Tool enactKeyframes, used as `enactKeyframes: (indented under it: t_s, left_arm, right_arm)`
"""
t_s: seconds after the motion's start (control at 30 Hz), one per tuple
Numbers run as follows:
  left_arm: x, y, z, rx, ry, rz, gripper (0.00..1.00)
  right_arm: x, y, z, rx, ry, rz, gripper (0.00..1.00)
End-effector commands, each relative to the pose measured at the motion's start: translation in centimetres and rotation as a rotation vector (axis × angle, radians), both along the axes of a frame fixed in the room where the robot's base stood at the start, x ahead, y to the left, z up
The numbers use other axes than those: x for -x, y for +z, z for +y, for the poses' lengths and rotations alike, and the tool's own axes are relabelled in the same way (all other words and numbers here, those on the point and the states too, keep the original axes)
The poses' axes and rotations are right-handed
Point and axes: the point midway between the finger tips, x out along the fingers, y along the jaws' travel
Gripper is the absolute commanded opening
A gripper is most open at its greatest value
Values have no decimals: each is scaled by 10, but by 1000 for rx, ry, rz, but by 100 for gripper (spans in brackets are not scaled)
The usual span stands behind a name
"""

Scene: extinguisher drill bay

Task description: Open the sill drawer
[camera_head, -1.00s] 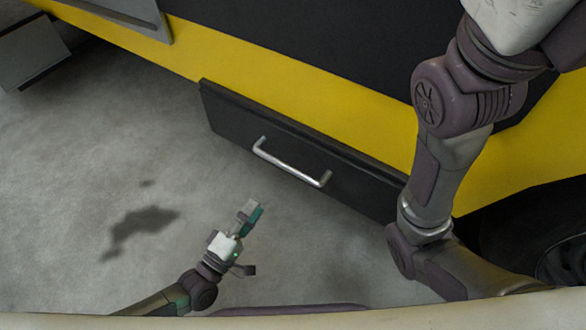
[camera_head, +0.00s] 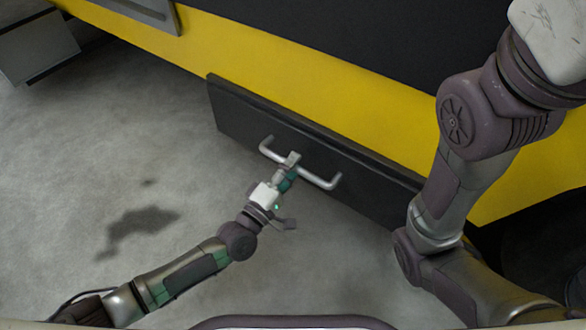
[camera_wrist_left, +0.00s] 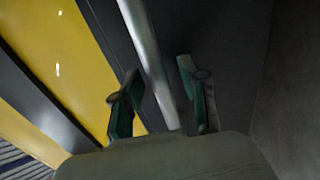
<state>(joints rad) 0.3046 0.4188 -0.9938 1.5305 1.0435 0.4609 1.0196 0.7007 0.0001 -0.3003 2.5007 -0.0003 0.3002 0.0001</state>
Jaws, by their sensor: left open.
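The sill drawer (camera_head: 235,112) has a long dark front below the yellow panel, and it looks shut. Its silver bar handle (camera_head: 322,182) runs along the front and also shows in the left wrist view (camera_wrist_left: 146,45). My left gripper (camera_head: 290,162) is at the middle of the handle. In the left wrist view the open fingers (camera_wrist_left: 160,88) stand on either side of the bar, with gaps visible. The gripper hides a middle part of the handle in the head view. My right gripper is out of view; only its arm shows at the right.
The yellow vehicle side (camera_head: 350,92) rises behind the drawer. A dark wheel (camera_head: 572,250) is at the right edge. A grey box-like object (camera_head: 38,52) stands at the upper left. The grey floor (camera_head: 80,180) in front of the drawer is clear.

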Motion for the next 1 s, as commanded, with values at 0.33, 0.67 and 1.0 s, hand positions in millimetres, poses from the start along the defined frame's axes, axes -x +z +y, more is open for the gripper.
enactKeyframes:
  t_s: [0.33, 0.67, 1.0]
  left_arm:
    - [-2, 1, -1, 0, 1, 0, 38]
    - [-2, 0, -1, -1, 1, 0, 0]
    - [0, 0, 0, -2, 0, 1, 0]
  right_arm:
    - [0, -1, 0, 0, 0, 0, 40]
    - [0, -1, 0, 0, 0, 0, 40]
    - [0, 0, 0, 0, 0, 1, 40]
